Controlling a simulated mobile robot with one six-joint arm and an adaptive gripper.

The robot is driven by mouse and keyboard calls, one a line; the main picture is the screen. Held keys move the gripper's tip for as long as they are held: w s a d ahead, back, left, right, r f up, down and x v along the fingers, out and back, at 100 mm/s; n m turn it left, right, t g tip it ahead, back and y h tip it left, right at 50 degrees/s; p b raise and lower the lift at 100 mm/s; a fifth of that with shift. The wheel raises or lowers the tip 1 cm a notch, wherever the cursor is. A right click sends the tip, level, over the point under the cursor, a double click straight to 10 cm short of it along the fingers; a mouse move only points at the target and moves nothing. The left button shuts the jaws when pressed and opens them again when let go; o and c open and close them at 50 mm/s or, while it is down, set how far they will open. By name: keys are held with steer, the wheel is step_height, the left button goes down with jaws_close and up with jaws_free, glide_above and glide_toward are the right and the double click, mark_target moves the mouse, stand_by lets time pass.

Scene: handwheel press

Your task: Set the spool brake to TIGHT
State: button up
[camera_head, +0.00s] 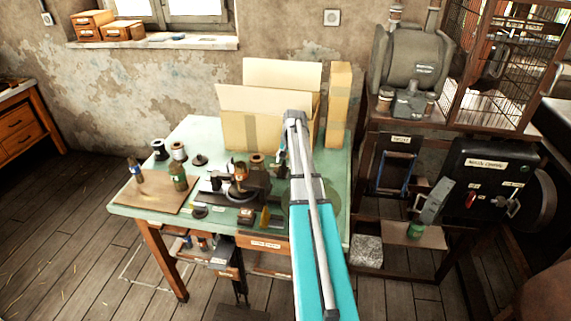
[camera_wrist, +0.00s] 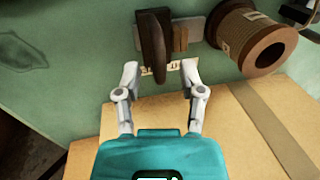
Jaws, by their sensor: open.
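In the wrist view, my gripper (camera_wrist: 160,68) is open, with its two grey fingers spread and nothing held. A dark brown lever (camera_wrist: 152,42), which looks like the spool brake, stands just beyond the gap between the fingertips. A small pale label (camera_wrist: 160,69) with dark lettering lies at its foot, partly covered and too small to read. A brown spool (camera_wrist: 250,40) is right of the lever. In the head view, my arm hides most of the gripper and the lever. I cannot tell the lever's setting.
The green table (camera_head: 200,133) also carries an open cardboard box (camera_head: 265,105), a brown board (camera_head: 152,192) with bottles, and a dark press-like device (camera_head: 238,187). Cardboard (camera_wrist: 240,125) lies close under the fingers in the wrist view. A machine rack stands to the right.

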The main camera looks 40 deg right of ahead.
steer(key=shift+f, duration=0.15)
jaws_close()
stand_by(0.4)
